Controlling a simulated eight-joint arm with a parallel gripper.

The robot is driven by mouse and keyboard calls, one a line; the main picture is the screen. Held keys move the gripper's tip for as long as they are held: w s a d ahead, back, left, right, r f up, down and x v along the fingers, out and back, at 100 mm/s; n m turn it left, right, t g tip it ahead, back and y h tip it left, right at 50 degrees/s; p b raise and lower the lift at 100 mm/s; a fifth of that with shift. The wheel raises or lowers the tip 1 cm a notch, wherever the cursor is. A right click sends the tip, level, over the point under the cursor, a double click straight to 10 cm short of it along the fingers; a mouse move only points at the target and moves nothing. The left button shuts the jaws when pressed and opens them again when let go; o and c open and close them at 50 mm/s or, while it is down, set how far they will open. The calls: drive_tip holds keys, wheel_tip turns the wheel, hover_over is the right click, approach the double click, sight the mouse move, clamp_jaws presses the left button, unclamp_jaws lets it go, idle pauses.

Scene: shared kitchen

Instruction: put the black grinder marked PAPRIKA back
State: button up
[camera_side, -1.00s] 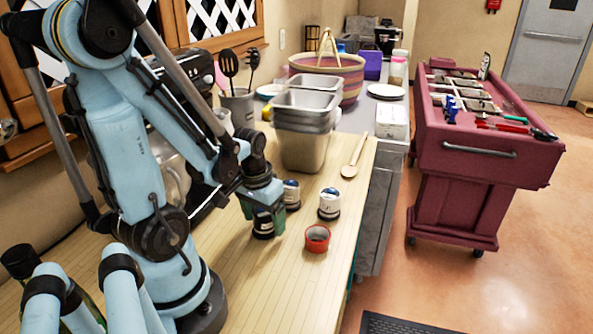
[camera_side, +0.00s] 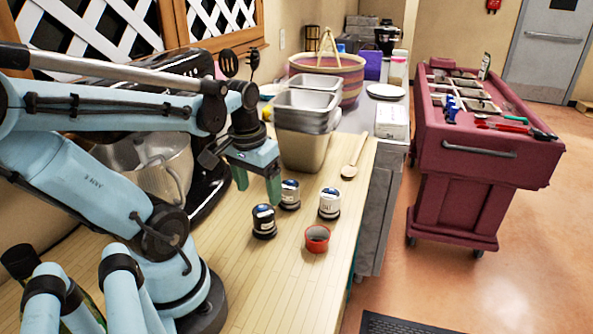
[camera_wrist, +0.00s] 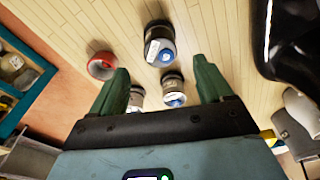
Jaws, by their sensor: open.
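Three small dark grinders with white-and-blue labels stand upright on the wooden counter; I cannot read which is marked PAPRIKA. The front-left grinder (camera_side: 264,222) also shows in the wrist view (camera_wrist: 159,45). The back-left grinder (camera_side: 290,195) also shows in the wrist view (camera_wrist: 173,90). The right grinder (camera_side: 329,204) is partly hidden by a finger in the wrist view (camera_wrist: 136,97). My gripper (camera_side: 257,187) is open and empty above the counter, over and behind the front-left grinder. Its two green fingers also show apart in the wrist view (camera_wrist: 161,68).
A red round cup or ring (camera_side: 317,239) sits near the counter's right edge. Metal pans (camera_side: 303,140) and a wooden spoon (camera_side: 353,157) are behind the grinders. A black mixer (camera_side: 208,165) stands left. The counter (camera_side: 290,285) is clear in front.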

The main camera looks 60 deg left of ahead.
drive_tip(key=shift+d+r, duration=0.1)
drive_tip(key=shift+r, duration=1.05)
drive_tip(key=w+d+m+t, duration=0.5)
drive_tip(key=w+d, duration=0.4)
drive_tip(key=d, duration=0.3)
drive_tip(key=shift+r+m+t+h, duration=0.3)
drive_tip(key=shift+r+m+t, duration=0.1)
drive_tip(key=shift+t, duration=0.1)
